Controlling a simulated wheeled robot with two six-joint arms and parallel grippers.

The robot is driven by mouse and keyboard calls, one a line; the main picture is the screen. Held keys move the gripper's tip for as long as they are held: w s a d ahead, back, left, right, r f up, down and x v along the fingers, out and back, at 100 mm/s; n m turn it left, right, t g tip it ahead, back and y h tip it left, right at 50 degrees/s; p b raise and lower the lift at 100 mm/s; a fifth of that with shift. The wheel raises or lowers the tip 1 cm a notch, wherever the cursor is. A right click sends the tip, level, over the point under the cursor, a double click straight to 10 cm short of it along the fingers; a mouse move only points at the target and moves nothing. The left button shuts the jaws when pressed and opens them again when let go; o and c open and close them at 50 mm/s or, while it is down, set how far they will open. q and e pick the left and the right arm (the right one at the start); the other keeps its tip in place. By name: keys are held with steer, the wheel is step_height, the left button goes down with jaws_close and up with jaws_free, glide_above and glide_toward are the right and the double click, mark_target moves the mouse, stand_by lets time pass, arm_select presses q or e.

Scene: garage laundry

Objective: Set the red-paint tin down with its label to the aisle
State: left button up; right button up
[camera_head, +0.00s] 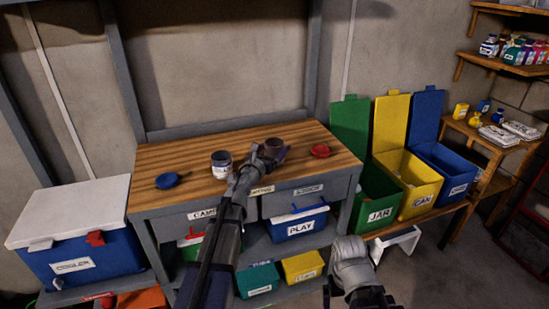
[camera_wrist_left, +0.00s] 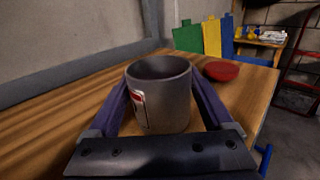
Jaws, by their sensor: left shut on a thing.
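The red-paint tin is an open grey tin (camera_wrist_left: 172,95) with a white and red label on its left side in the left wrist view; it shows dark at the back of the bench in the head view (camera_head: 275,145). My left gripper (camera_head: 266,153) is shut on it, with a purple finger on each side in the left wrist view (camera_wrist_left: 160,108). The tin looks upright, on or just above the wooden workbench (camera_head: 200,149); I cannot tell if it touches. Part of my right arm shows at lower centre in the head view, but no right fingertips are visible.
A second tin (camera_head: 222,163) stands left of my left gripper. A blue lid (camera_head: 168,181) lies at the bench's left and a red lid (camera_head: 320,151) at its right. Green (camera_head: 380,193), yellow (camera_head: 413,185) and blue (camera_head: 447,170) bins stand right of the bench.

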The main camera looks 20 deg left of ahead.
arm_select(q)
steer(key=shift+f, duration=0.65)
arm_select(e)
steer(key=shift+f, duration=0.65)
arm_select(q)
steer(key=shift+f+b, duration=0.2)
steer(key=shift+b, duration=0.2)
steer(key=o, duration=1.3)
steer(key=shift+r, duration=0.1)
arm_select(e)
steer(key=shift+f, duration=0.15)
arm_select(q)
steer(key=shift+s+r+p, duration=0.15)
steer(key=shift+s+p, duration=0.1)
steer(key=shift+p, duration=0.05)
steer(key=s, duration=0.3)
steer(key=s+a, duration=0.1)
steer(key=s, duration=0.3)
steer(key=s+a, duration=0.1)
steer(key=s, duration=0.3)
steer(key=shift+s+a, duration=0.15)
steer(key=shift+s, duration=0.05)
steer(key=shift+w, duration=0.1)
